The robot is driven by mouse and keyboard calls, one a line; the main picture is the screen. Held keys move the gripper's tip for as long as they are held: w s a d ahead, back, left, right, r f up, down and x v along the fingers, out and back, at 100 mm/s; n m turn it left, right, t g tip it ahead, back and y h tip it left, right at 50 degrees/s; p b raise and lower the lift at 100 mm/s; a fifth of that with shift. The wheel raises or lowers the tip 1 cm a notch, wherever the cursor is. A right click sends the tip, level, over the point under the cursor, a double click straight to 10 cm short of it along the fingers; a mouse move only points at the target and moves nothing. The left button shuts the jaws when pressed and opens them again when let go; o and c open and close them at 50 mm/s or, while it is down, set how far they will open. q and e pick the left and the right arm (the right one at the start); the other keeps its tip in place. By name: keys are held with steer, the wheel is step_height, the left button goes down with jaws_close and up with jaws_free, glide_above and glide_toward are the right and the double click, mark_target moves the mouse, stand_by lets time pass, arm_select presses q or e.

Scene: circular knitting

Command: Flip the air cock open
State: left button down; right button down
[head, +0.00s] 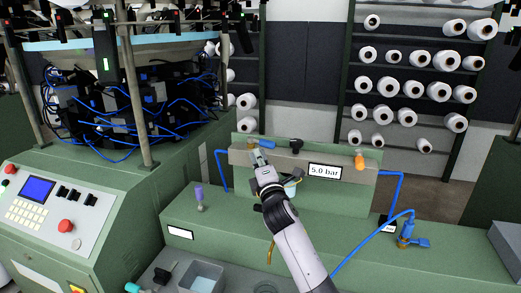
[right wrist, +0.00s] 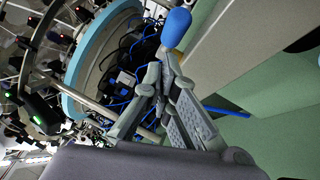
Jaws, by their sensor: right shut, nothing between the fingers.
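A blue handle (head: 266,143), which looks like the lever of the air cock, is on the grey manifold bar (head: 310,160) on the green panel. My right gripper (head: 257,155) is at the bar, just in front of and below the blue handle. In the right wrist view the blue handle (right wrist: 176,27) shows just beyond the fingertips (right wrist: 162,62). The fingers are shut with nothing between them. I cannot tell whether they touch the handle. My left gripper is not in view.
An orange lever (head: 360,160), a black knob (head: 296,145) and a "5.0 bar" label (head: 324,171) are on the bar. The knitting machine (head: 110,110) stands at the left. A purple-topped tool (head: 199,198) stands on the green ledge.

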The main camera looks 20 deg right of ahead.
mark_target(268, 153)
steer(key=d, duration=0.1)
steer(key=w+d, duration=0.1)
steer(key=d, duration=0.1)
steer(key=shift+w+d+r, duration=0.1)
steer(key=shift+w, duration=0.05)
steer(key=shift+d, duration=0.2)
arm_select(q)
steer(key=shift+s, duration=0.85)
arm_select(e)
steer(key=shift+a, duration=0.15)
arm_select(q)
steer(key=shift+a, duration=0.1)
